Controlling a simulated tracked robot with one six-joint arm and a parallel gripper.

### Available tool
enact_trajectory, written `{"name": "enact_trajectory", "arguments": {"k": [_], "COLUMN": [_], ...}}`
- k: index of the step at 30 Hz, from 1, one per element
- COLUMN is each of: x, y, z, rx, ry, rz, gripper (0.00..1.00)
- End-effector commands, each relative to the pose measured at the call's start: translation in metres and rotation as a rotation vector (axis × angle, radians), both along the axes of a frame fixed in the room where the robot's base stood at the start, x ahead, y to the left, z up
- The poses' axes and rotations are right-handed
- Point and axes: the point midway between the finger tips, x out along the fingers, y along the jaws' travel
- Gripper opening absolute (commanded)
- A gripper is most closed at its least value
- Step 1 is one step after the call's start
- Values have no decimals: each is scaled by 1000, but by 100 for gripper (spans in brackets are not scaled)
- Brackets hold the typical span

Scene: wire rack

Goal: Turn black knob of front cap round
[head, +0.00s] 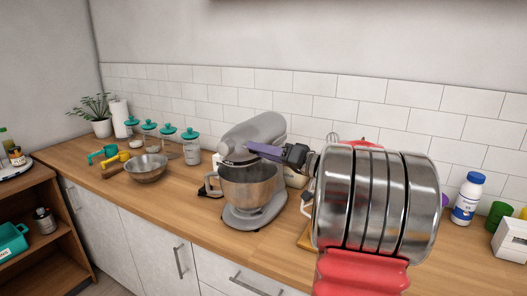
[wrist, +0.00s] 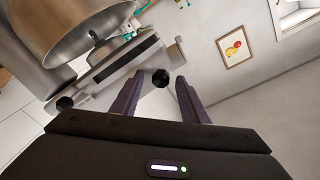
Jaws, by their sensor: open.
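A grey stand mixer (head: 255,135) stands on the wooden counter with its steel bowl (head: 248,185) under the head. In the wrist view the mixer's head appears tilted, with the bowl (wrist: 85,28) at upper left. In the head view my gripper (head: 252,148) is at the mixer's head, and the knob is not clearly visible there.
A second black knob (wrist: 65,102) shows on the mixer's side. On the counter are a steel bowl (head: 146,168), teal-lidded jars (head: 191,148) and a white bottle with a blue cap (head: 467,200). My arm covers the counter right of the mixer. A wall stands behind.

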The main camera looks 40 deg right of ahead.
Motion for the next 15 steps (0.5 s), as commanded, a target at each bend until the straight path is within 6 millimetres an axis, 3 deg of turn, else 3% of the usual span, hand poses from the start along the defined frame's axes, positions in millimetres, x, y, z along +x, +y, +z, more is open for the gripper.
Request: {"name": "enact_trajectory", "arguments": {"k": [7, 15], "x": [1, 0], "y": [0, 0], "z": [0, 0], "rx": [0, 0], "ry": [0, 0], "rz": [0, 0], "gripper": [41, 23]}}
